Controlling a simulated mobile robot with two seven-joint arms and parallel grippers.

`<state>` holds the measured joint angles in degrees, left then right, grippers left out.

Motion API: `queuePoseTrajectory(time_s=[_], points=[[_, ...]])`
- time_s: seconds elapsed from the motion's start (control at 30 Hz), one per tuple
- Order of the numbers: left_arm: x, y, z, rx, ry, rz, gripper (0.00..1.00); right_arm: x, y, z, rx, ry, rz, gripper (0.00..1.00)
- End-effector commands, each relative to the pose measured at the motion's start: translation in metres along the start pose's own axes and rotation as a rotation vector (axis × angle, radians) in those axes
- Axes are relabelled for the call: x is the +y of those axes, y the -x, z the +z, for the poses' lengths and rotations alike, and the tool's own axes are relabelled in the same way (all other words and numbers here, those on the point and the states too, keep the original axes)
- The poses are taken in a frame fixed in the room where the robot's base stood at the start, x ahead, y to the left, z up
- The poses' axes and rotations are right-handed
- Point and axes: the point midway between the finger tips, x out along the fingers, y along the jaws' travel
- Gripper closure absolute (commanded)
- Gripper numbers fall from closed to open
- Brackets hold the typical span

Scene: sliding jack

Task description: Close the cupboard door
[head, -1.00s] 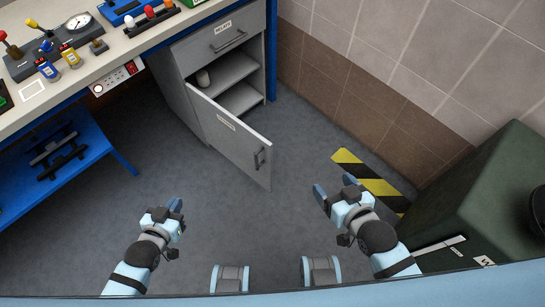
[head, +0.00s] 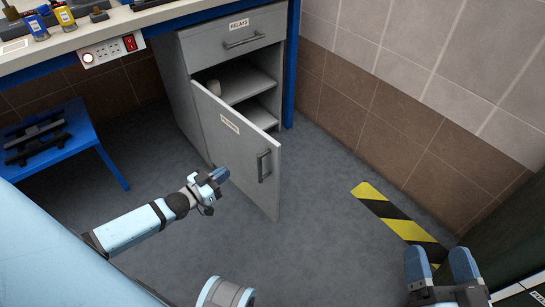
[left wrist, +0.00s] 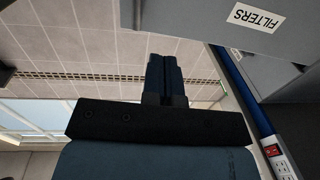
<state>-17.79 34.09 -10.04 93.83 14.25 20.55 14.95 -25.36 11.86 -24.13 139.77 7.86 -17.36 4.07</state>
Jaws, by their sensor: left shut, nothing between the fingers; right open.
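The grey cupboard door (head: 235,150) stands open, swung out from the cupboard on its left-side hinge, with a dark handle (head: 264,165) near its free edge. Behind it the cupboard interior (head: 250,88) shows shelves and a small pale cup-like object. My left gripper (head: 220,175) is shut and empty, in front of the door's lower left part; I cannot tell whether it touches. In the left wrist view its shut fingers (left wrist: 166,80) are in the middle, and a grey panel labelled FILTERS (left wrist: 257,18) is at the upper right. My right gripper (head: 443,265) is open and empty at the lower right.
A drawer (head: 238,38) labelled RELAYS sits above the opening. A workbench (head: 90,40) and a blue lower shelf (head: 80,150) stand at the left. A yellow-black floor stripe (head: 400,220) and a dark green box (head: 510,235) are at the right. Floor beyond the door is clear.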

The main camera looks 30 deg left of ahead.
Motion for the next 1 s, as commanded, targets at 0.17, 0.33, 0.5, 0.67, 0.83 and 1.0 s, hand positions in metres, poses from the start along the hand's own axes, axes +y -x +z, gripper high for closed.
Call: queuePoseTrajectory(time_s=[0.17, 0.33, 0.5, 0.67, 0.83, 1.0], points=[[-0.002, -0.016, 0.001, 0.005, -0.001, 0.000, 1.00, 0.001, 0.000, 0.009, -0.022, -0.001, -0.004, 0.22], [-0.001, -0.050, 0.002, 0.007, -0.001, 0.000, 1.00, 0.004, 0.001, 0.029, -0.080, -0.002, -0.009, 0.22], [-0.001, -0.087, 0.002, 0.007, -0.002, 0.000, 1.00, 0.007, 0.002, 0.050, -0.152, -0.004, -0.016, 0.22], [-0.001, -0.116, 0.003, 0.004, -0.002, 0.000, 1.00, 0.011, 0.002, 0.063, -0.189, 0.014, -0.024, 0.22], [-0.001, -0.134, 0.001, 0.003, -0.001, 0.000, 1.00, 0.015, -0.001, 0.062, -0.171, 0.060, -0.029, 0.22], [0.000, -0.140, 0.000, 0.001, 0.000, 0.000, 1.00, 0.016, -0.002, 0.060, -0.159, 0.083, -0.030, 0.22]])
